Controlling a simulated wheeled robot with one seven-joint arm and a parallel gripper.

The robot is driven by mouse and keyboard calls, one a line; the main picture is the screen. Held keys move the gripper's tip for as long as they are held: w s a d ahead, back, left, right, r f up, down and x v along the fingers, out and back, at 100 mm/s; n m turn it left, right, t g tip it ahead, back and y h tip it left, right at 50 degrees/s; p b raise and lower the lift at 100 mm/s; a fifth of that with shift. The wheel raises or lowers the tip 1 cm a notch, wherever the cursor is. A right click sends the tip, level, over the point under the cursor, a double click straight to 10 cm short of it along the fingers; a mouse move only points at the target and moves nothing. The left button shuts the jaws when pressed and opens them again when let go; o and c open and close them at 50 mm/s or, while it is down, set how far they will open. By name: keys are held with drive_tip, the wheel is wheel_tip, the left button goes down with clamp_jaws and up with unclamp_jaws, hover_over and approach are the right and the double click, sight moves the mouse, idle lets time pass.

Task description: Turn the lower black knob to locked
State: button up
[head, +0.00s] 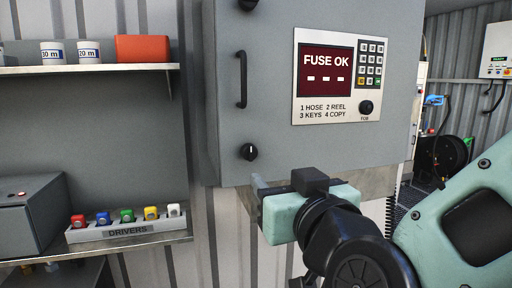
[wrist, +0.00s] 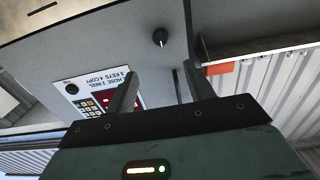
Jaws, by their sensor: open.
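The lower black knob (head: 249,152) is on the grey cabinet's front, near its bottom left corner, below the vertical black handle (head: 241,79). It has a small white mark; I cannot tell which setting it points to. My gripper (head: 261,187) is below the knob and slightly right of it in the head view, apart from it. In the wrist view, which is upside down, the knob (wrist: 160,37) shows beyond the fingertips and roughly between them. My gripper (wrist: 161,68) is open with nothing between its fingers.
Another black knob (head: 248,4) is at the cabinet's top edge. A keypad panel (head: 338,79) reading FUSE OK has a FOB knob (head: 366,107). A DRIVERS tray (head: 125,229) sits lower.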

sight(251, 152)
drive_tip(key=p+x, duration=0.1)
drive_tip(key=p, duration=0.3)
drive_tip(key=p+x, duration=0.2)
drive_tip(key=p, duration=0.3)
drive_tip(key=shift+r, duration=0.35)
drive_tip(key=p, duration=0.3)
drive_tip(key=shift+w, duration=0.1)
drive_tip(key=p+x, duration=0.1)
drive_tip(key=x, duration=0.3)
drive_tip(key=p+x, duration=0.1)
drive_tip(key=x, duration=0.2)
drive_tip(key=p+x, duration=0.1)
drive_tip(key=x, duration=0.3)
drive_tip(key=shift+w+a+f, duration=0.15)
drive_tip(key=shift+w+f, duration=0.15)
drive_tip(key=shift+f, duration=0.1)
drive_tip(key=c, duration=1)
